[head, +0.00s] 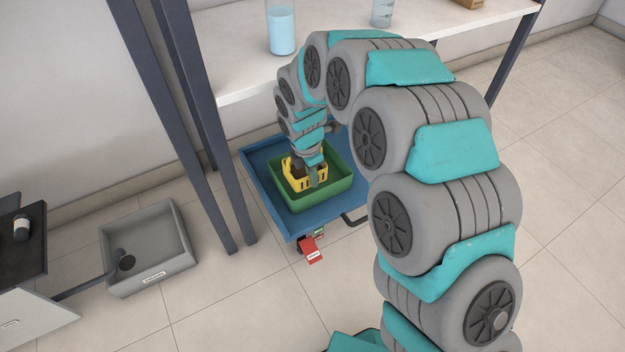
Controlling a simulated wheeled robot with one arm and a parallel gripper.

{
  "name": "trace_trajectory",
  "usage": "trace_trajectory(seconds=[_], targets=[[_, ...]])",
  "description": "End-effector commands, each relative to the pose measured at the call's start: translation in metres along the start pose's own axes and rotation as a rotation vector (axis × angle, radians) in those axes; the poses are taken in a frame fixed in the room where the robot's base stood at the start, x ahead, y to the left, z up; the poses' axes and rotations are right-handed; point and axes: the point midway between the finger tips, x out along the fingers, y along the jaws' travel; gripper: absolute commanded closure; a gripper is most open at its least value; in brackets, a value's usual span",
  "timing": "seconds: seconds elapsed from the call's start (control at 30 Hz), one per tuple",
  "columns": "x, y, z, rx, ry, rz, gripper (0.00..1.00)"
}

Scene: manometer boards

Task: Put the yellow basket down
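The yellow basket (294,181) is in the head view, within the outline of a green tray (338,187). The tray sits on a blue cart top (262,158). My gripper (312,179) is at the basket, its fingers partly hidden by the basket and my wrist. One teal-grey finger shows against the basket's right front side. Whether it is closed on the basket wall is not clear. I cannot tell if the basket touches the tray floor.
A white table (235,85) with a blue-filled beaker (281,30) stands behind the cart, its dark legs left of it. A grey labelled bin (150,240) is on the floor at left. A red tag (310,250) hangs at the cart's front. Floor at right is clear.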

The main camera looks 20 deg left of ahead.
Motion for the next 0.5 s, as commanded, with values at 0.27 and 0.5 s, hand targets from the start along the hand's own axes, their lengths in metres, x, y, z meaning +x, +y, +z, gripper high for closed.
trace_trajectory(seconds=[0.27,0.5], targets=[[0.0116,0.001,-0.0014,0.001,-0.001,0.004,1.0],[0.0154,0.001,-0.002,0.001,-0.001,0.004,1.0]])
